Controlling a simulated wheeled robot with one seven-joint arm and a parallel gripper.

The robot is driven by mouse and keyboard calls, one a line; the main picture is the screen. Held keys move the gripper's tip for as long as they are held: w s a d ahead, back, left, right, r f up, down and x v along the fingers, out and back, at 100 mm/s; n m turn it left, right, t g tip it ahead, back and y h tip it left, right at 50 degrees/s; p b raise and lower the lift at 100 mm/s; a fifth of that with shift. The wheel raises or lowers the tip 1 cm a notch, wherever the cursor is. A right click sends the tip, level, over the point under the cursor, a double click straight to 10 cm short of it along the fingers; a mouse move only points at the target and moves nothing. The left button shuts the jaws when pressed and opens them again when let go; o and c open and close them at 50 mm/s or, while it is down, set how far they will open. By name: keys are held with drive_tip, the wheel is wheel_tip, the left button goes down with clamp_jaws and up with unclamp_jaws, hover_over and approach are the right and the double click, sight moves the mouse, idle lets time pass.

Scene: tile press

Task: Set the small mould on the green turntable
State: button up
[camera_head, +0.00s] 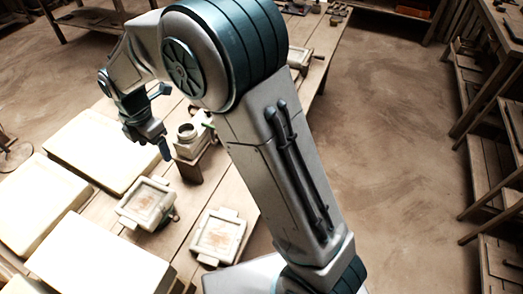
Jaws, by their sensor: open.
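I cannot tell which is the small one. A further similar piece (300,58) is at the far right, partly behind my arm. A small sliver of green (208,125) shows beside my arm; I cannot tell whether it is the green turntable, as my arm hides most of that spot. My gripper (164,121) is open and empty above the table, left of a pale block with a round opening (188,132).
Several large cream slabs (100,150) cover the left of the wooden table (112,215). The block with the round opening stands on a brown support (192,168) close to my gripper. Wooden shelves (490,170) stand at the right, with bare floor (400,130) between.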

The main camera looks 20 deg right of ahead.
drive_tip(key=s+d+r+m+t, duration=0.1)
drive_tip(key=s+d+r+m, duration=0.25)
drive_tip(key=d+m, duration=0.35)
drive_tip(key=s+d+r+m, duration=0.3)
drive_tip(key=d+r+m, duration=0.25)
drive_tip(key=d, duration=0.45)
drive_tip(key=s+d+m+t, duration=0.1)
drive_tip(key=s+d+m, duration=0.9)
drive_tip(key=s+m, duration=0.2)
drive_tip(key=shift+s+f+m+t, duration=0.15)
drive_tip(key=shift+f+m+t, duration=0.25)
drive_tip(key=shift+m, duration=0.45)
drive_tip(key=shift+c, duration=0.4)
